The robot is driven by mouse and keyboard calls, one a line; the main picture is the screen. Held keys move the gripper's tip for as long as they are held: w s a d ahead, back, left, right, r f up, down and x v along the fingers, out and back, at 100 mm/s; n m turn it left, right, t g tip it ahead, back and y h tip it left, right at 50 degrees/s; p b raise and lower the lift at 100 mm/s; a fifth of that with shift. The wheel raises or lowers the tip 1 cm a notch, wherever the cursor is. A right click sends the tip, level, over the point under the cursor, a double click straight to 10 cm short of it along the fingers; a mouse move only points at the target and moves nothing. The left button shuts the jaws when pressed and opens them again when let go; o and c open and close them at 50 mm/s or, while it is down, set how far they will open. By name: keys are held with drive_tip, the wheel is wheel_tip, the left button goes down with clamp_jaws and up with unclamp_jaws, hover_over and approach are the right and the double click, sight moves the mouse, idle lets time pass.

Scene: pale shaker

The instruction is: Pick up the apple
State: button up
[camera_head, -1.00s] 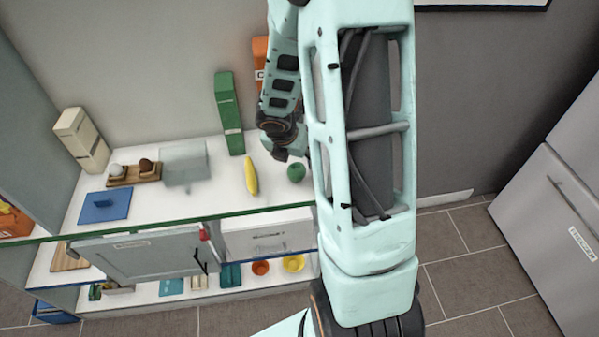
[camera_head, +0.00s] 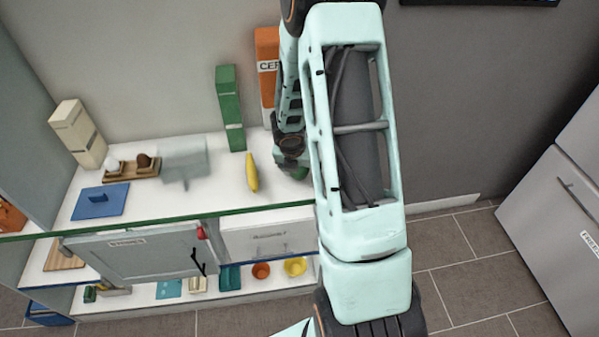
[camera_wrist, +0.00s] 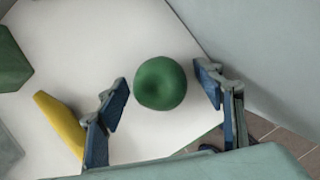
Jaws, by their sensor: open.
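The green apple (camera_wrist: 160,84) rests on the white counter. In the wrist view it lies between the two blue-grey fingers of my gripper (camera_wrist: 164,80), with a narrow gap on each side. The gripper is open and holds nothing. In the head view my gripper (camera_head: 291,160) is low over the right end of the counter. It hides most or all of the apple there.
A yellow banana (camera_head: 252,172) lies just left of my gripper; it also shows in the wrist view (camera_wrist: 62,124). A green box (camera_head: 229,108) and an orange box (camera_head: 267,75) stand behind. A blue board (camera_head: 99,201) lies left. The counter's glass front edge (camera_head: 150,222) is near.

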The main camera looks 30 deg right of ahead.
drive_tip(key=shift+c, duration=0.5)
drive_tip(key=c, duration=1.3)
drive_tip(key=shift+o, duration=0.2)
